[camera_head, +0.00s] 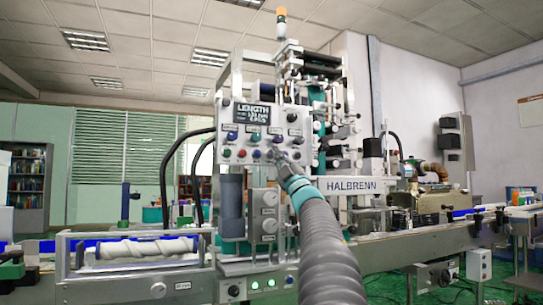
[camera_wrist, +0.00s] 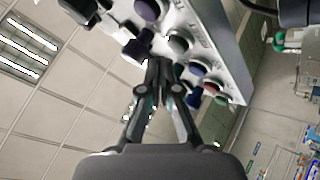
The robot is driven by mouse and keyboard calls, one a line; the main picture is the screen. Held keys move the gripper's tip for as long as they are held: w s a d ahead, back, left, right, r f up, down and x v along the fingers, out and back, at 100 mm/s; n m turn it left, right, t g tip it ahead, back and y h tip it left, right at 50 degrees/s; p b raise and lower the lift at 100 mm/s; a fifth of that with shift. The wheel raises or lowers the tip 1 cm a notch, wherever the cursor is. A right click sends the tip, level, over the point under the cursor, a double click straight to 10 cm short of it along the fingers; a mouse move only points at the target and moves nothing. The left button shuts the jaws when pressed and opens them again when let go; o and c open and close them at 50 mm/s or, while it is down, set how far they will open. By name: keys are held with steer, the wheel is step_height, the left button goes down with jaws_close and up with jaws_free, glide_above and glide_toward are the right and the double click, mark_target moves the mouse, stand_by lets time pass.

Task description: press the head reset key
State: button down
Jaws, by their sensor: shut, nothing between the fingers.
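The control panel (camera_head: 284,117) of the sleeve applicator carries a dark display (camera_head: 252,113) reading LENGTH and rows of coloured keys and knobs. A purple key (camera_wrist: 147,9) and a red key (camera_wrist: 212,87) show there. Contact cannot be told.
A grey cylinder (camera_head: 231,196) stands below the panel at left. The machine's HALBRENN plate (camera_head: 352,186) is to the right. A white screw roller (camera_head: 146,248) lies in the conveyor at lower left. A signal lamp (camera_head: 281,22) tops the machine.

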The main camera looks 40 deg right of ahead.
steer(key=shift+w, duration=0.2)
steer(key=shift+w+d, duration=0.1)
steer(key=shift+w, duration=0.1)
steer(key=shift+w+d+p, duration=0.1)
steer(key=shift+w+p, duration=0.3)
steer(key=shift+p, duration=0.05)
stand_by(0.7)
steer(key=shift+s, duration=0.1)
steer(key=shift+s+a+b, duration=0.2)
steer(key=shift+s+b, duration=0.4)
steer(key=shift+s, duration=0.1)
steer(key=s+b, duration=0.1)
steer(key=s, duration=0.1)
steer(key=s+a+b, duration=0.1)
steer(key=s+b, duration=0.1)
steer(key=s, duration=0.1)
stand_by(0.6)
